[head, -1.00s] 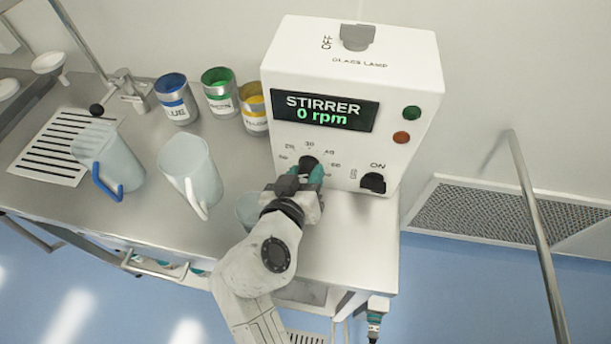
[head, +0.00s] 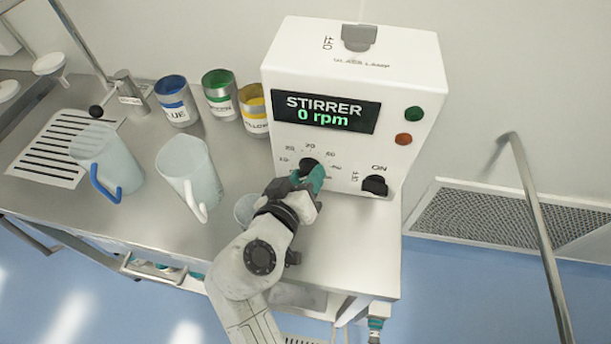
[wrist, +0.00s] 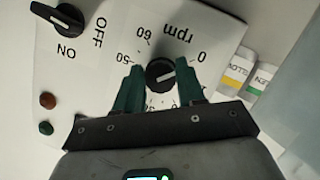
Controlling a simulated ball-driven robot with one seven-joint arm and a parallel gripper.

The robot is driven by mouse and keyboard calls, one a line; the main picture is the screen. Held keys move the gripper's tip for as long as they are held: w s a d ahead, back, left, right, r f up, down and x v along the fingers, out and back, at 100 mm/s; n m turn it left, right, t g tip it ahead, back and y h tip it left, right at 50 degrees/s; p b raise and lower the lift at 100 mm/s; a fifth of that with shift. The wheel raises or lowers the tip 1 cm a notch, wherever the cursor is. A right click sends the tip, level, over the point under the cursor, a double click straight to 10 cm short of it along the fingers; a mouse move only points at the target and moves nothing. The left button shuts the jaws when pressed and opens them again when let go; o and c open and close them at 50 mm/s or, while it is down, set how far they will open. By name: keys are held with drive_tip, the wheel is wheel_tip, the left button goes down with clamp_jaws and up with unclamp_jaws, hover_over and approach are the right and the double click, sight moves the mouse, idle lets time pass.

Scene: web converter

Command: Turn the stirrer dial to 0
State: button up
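The stirrer dial (wrist: 160,75) is a round black knob on the white front panel of the stirrer box, with numbers around it. In the head view the dial (head: 309,164) is partly covered by my gripper (head: 308,177). In the wrist view my gripper (wrist: 160,68) has its two teal fingers spread, one on each side of the dial, with small gaps seeming to show. The white pointer mark slants toward the side with the 0, but its exact setting is hard to tell. The display (head: 325,112) reads 0 rpm.
A black OFF/ON switch (head: 374,186) is right of the dial, below green (head: 414,114) and red (head: 403,139) buttons. Left on the bench stand a white-handled jug (head: 190,170), a blue-handled jug (head: 105,155) and blue, green and yellow cans (head: 222,90).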

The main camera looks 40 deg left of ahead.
drive_tip(key=o, duration=0.5)
drive_tip(key=shift+c, duration=0.2)
drive_tip(key=b+v, duration=0.1)
drive_tip(key=v, duration=1)
drive_tip(key=shift+f, duration=0.1)
